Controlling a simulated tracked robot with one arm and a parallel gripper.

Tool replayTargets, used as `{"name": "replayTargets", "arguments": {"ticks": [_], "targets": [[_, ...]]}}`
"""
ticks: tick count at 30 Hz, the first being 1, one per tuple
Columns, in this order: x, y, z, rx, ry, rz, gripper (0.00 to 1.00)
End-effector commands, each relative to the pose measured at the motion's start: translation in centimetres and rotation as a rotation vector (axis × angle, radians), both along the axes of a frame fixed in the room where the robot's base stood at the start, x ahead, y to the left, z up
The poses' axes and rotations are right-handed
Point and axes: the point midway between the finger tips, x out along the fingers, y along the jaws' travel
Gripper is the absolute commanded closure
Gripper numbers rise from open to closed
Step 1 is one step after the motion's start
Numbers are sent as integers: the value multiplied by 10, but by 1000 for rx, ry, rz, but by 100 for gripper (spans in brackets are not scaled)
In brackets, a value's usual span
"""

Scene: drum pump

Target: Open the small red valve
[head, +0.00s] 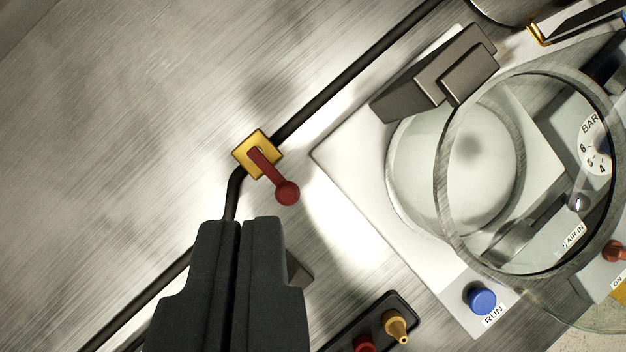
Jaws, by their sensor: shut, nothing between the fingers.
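The small red valve is a red lever (273,176) with a round end, mounted on a square yellow body (250,148) in the head view, left of centre. The lever points down and to the right, at an angle across the black pipe line. My gripper (246,222) shows at the bottom, with its dark fingers together and empty. Its tips lie just below the valve in the picture, apart from the lever's round end. The fingers cover part of the black pipe.
A black pipe (350,77) runs diagonally through the valve. At right stand a white panel (352,176), a clear round vessel (445,190), a blue RUN button (481,300) and a pressure dial (597,150). A dark tray (350,325) holds a yellow nozzle (396,325). The brushed metal surface at left is clear.

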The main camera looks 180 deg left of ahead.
Motion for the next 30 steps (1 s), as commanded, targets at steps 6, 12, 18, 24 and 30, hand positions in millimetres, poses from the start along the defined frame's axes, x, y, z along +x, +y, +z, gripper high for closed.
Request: {"name": "replayTargets", "arguments": {"ticks": [6,12,18,24,30], "targets": [[9,-14,-56,23,89,-84,100],[10,-18,-69,29,111,-109,100],[9,-18,-69,29,111,-109,100],[10,-20,-73,28,112,-110,100],[15,-26,-97,29,116,-110,100]]}}
